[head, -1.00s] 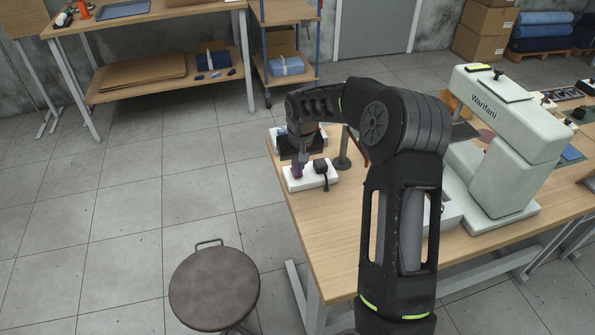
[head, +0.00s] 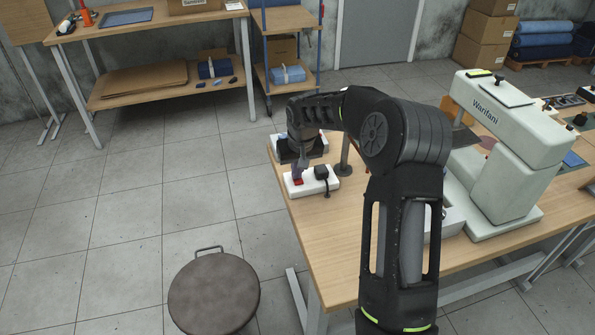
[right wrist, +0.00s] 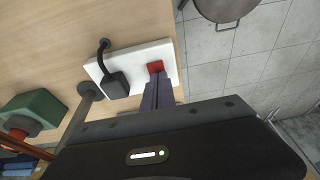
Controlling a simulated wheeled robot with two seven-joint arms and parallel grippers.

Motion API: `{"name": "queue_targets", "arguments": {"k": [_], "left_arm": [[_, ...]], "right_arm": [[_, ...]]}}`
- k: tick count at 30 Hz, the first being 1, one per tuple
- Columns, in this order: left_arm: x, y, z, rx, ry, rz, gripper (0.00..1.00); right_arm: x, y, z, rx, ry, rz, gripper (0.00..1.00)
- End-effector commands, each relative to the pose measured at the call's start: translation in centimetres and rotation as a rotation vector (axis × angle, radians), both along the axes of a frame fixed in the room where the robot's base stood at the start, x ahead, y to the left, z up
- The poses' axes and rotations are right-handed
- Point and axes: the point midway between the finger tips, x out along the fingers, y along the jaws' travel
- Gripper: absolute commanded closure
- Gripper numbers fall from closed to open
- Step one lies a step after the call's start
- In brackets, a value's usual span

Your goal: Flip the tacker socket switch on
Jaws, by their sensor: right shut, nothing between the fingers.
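A white socket block (head: 326,184) lies near the left edge of the wooden table, with a red rocker switch (head: 298,182) at its left end and a black plug (head: 321,172) in it. The right wrist view shows the block (right wrist: 136,58), the switch (right wrist: 155,66) and the plug (right wrist: 115,84) from above. My right gripper (head: 296,173) is shut and empty, its purple-grey fingertips (right wrist: 158,82) right beside the switch. I cannot tell whether they touch it, or which way the switch is tipped. My left gripper is not in view.
A dark post (head: 345,160) stands beside the socket block. A pale sewing machine (head: 510,150) stands to the right. A round stool (head: 214,295) is on the floor in front; the floor at left is clear.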

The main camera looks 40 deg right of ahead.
Motion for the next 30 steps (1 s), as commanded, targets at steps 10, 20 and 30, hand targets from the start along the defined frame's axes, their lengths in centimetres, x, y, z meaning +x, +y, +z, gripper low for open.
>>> {"name": "queue_targets", "arguments": {"k": [10, 20, 30], "left_arm": [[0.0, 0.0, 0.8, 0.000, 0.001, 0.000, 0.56], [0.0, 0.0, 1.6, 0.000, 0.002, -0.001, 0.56], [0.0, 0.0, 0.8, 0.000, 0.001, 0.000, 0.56]], "right_arm": [[0.0, 0.0, 1.3, -0.001, -0.001, 0.001, 1.00], [-1.3, 0.5, 6.4, -0.001, -0.006, 0.001, 1.00], [-4.1, 1.5, 11.9, 0.000, -0.002, 0.001, 1.00]]}}
